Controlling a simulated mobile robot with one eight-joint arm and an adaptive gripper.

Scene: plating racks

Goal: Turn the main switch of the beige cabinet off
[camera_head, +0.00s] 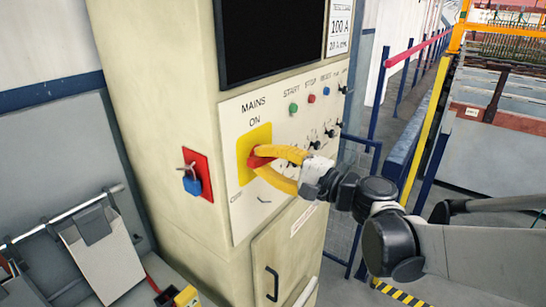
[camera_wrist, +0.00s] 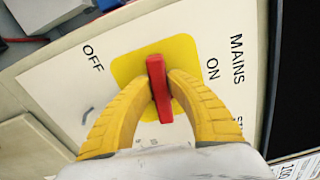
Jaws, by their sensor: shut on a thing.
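The beige cabinet (camera_head: 165,105) fills the middle of the head view. Its main switch is a red handle (camera_wrist: 158,90) on a yellow square plate (camera_head: 242,155), with MAINS and ON printed above the plate. In the wrist view, ON is right of the plate and OFF is left of it. The handle lies crosswise to the line between these labels. The yellow fingers of my gripper (camera_head: 257,162) are shut on the red handle, one on each side. In the head view the fingers hide part of the handle.
A blue padlock (camera_head: 192,186) hangs on a red plate on the cabinet's left side. Small buttons and knobs (camera_head: 311,98) sit right of the switch, close to my fingers. A dark screen (camera_head: 270,38) is above. Blue railings (camera_head: 405,75) stand on the right.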

